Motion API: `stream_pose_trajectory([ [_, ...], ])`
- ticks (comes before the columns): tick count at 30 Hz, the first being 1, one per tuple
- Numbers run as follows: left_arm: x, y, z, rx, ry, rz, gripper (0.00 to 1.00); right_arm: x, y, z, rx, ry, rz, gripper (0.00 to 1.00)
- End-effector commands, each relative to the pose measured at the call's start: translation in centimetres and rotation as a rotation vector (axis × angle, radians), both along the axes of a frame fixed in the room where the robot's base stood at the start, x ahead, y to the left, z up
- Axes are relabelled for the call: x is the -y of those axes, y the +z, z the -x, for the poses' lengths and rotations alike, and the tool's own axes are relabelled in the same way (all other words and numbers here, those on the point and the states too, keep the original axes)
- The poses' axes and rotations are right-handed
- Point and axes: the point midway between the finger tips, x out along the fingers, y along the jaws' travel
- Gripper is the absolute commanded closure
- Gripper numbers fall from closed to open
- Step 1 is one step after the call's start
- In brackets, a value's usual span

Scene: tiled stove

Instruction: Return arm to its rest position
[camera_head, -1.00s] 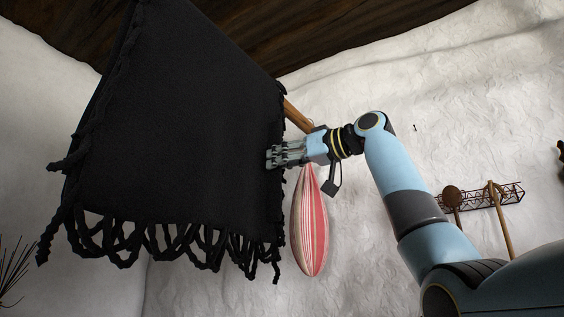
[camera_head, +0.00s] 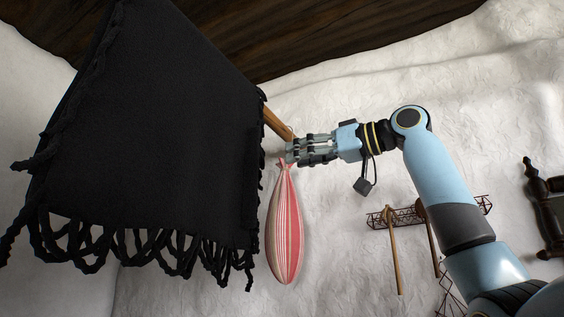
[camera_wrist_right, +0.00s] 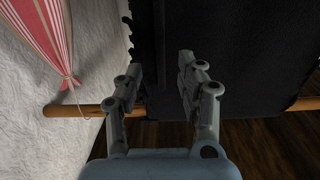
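My right gripper (camera_head: 290,152) is to the right of a black cloth (camera_head: 150,130) with a knotted fringe, clear of its edge in the head view. The right wrist view shows its two fingers (camera_wrist_right: 161,65) apart with nothing held between them. The black cloth (camera_wrist_right: 235,60) hangs beyond the fingertips there. My right arm reaches in from the lower right, bent at the elbow. My left gripper is in neither view.
A wooden pole (camera_head: 277,123) runs behind the cloth. A red-and-white striped bag (camera_head: 285,230) hangs just below my right gripper. A wall rack (camera_head: 405,217) with long-handled tools is partly behind my right arm. A dark wooden piece (camera_head: 545,205) is at far right.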

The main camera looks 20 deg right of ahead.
Motion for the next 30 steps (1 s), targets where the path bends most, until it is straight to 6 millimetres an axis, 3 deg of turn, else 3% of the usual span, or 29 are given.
stream_pose_trajectory([
  [6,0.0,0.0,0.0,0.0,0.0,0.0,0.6,0.6,-0.1,0.8,-0.001,0.001,0.001,0.62],
  [23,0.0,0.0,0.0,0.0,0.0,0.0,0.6,0.5,-0.7,0.5,-0.01,-0.003,0.003,0.62],
  [26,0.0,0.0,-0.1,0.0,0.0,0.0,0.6,0.1,-3.9,-0.6,-0.054,-0.021,0.019,0.62],
  [29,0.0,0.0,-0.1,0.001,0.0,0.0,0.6,-0.5,-10.2,-2.2,-0.136,-0.058,0.05,0.62],
  [30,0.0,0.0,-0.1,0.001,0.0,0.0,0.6,-0.8,-13.4,-2.7,-0.177,-0.077,0.066,0.62],
])
